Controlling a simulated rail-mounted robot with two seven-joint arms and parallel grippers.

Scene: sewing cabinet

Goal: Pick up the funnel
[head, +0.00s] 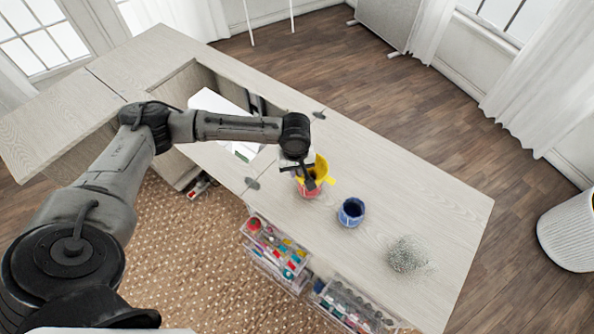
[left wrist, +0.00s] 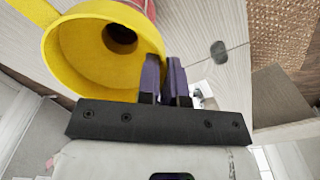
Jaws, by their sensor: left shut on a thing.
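The yellow funnel (head: 321,168) sits over a red jar (head: 309,192) on the wooden cabinet top. My left gripper (head: 309,183) is at the funnel's near side. In the left wrist view the funnel's wide mouth (left wrist: 75,45) faces the camera, with its dark spout hole inside. The fingers of the left gripper (left wrist: 164,80) are close together, shut on the funnel's rim. Part of the red jar (left wrist: 151,8) shows behind the funnel. Whether the funnel still rests on the jar cannot be told. My right gripper is out of view.
A blue jar (head: 351,212) stands to the right of the funnel. A pale speckled pile (head: 405,255) lies further right on the cabinet top (head: 440,200). An opening with a white machine-like object (head: 217,104) is at the left. Clear drawers (head: 275,250) of colourful items hang below the front edge.

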